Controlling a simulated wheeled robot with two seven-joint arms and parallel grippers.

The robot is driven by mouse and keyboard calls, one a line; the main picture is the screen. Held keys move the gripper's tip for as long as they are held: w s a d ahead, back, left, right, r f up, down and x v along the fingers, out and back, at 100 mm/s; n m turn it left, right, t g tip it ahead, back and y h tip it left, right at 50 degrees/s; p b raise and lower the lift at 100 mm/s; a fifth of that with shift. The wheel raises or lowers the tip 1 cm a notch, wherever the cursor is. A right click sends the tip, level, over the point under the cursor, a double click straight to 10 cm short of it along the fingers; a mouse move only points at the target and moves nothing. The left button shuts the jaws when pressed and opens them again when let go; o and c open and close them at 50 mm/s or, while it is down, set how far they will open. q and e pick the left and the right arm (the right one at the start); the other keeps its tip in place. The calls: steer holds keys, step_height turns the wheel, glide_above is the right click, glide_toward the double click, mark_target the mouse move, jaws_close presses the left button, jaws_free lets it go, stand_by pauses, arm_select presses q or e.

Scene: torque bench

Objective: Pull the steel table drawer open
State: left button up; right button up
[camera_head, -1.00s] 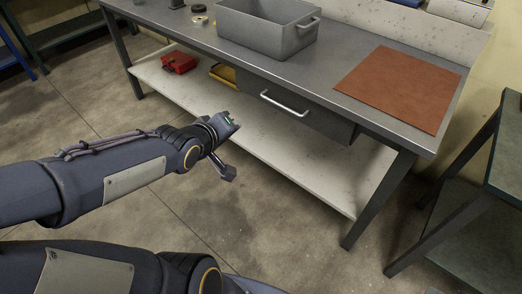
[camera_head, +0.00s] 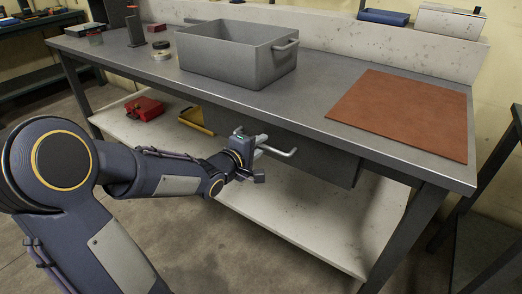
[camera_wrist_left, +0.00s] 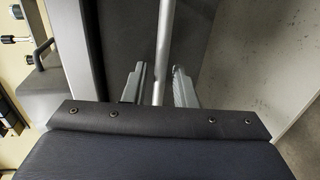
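The steel table's drawer (camera_head: 318,160) hangs under the tabletop, and its grey front looks flush and shut. Its light bar handle (camera_head: 284,153) sticks out from the front. My left gripper (camera_head: 256,152) is at the left end of this handle. In the left wrist view the handle bar (camera_wrist_left: 164,45) runs between the two fingers of my left gripper (camera_wrist_left: 159,85). The fingers stand apart, with a visible gap on the bar's left side and the right finger closer to it. Part of the handle is hidden by the gripper in the head view. My right gripper is not in view.
A grey bin (camera_head: 236,55) and a brown mat (camera_head: 402,112) lie on the steel table (camera_head: 310,85). A red box (camera_head: 144,108) and a yellow tray (camera_head: 196,121) are on the lower shelf (camera_head: 300,220). Another dark bench stands at the right edge.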

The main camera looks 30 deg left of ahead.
arm_select(q)
steer(key=shift+w+f, duration=0.1)
steer(key=shift+w, duration=0.35)
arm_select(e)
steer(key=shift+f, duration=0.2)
arm_select(q)
steer(key=shift+c, duration=0.5)
jaws_close()
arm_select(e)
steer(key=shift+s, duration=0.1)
